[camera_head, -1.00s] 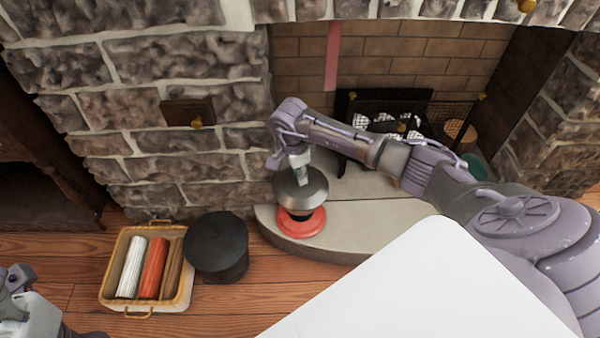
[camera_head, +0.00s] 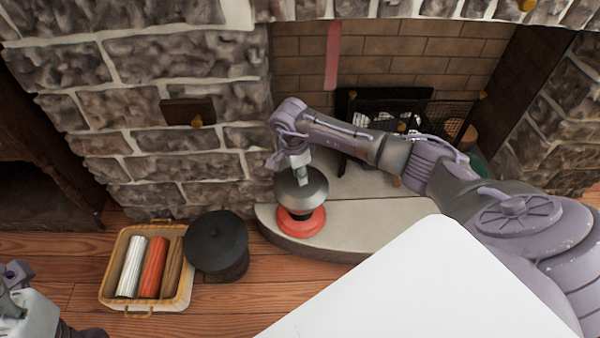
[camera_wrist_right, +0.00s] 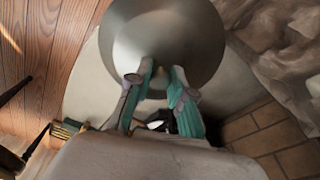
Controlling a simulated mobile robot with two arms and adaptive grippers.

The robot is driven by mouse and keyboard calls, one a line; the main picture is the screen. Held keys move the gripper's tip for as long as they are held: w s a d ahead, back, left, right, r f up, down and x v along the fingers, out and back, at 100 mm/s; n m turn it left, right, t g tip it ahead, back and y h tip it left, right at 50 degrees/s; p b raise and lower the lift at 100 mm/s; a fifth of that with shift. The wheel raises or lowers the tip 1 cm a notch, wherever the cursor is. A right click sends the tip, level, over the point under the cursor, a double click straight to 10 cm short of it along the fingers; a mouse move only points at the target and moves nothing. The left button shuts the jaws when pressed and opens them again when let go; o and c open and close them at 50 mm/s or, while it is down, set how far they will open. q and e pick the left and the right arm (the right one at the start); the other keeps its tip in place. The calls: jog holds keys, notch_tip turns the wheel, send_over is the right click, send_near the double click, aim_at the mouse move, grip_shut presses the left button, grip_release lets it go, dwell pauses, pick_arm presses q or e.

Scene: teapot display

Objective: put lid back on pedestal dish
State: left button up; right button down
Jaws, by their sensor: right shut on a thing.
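A grey metal lid (camera_head: 316,187), round and shallow, is in my right gripper (camera_head: 302,173). The red pedestal dish (camera_head: 302,226) stands on the hearth directly below the lid, with a dark part between them. The lid hides much of the dish from above. I cannot tell whether the lid touches it. In the right wrist view, the teal fingers of the right gripper (camera_wrist_right: 160,80) are closed at the near side of the lid (camera_wrist_right: 165,30), and the dish is hidden behind it. My left gripper is not clearly visible; only part of the left arm shows at the lower left edge.
The pale stone hearth (camera_head: 370,225) has free room right of the dish. A stone wall (camera_head: 150,70) rises close behind. A dark lidded pot (camera_head: 217,245) and a basket (camera_head: 187,297) of rolled items stand on the wood floor at left. A white surface (camera_head: 430,290) fills the foreground.

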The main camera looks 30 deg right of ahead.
jog(key=c, duration=1)
grip_release()
jog(key=shift+o, duration=0.4)
jog(key=o, duration=0.4)
jog(key=shift+o, duration=0.2)
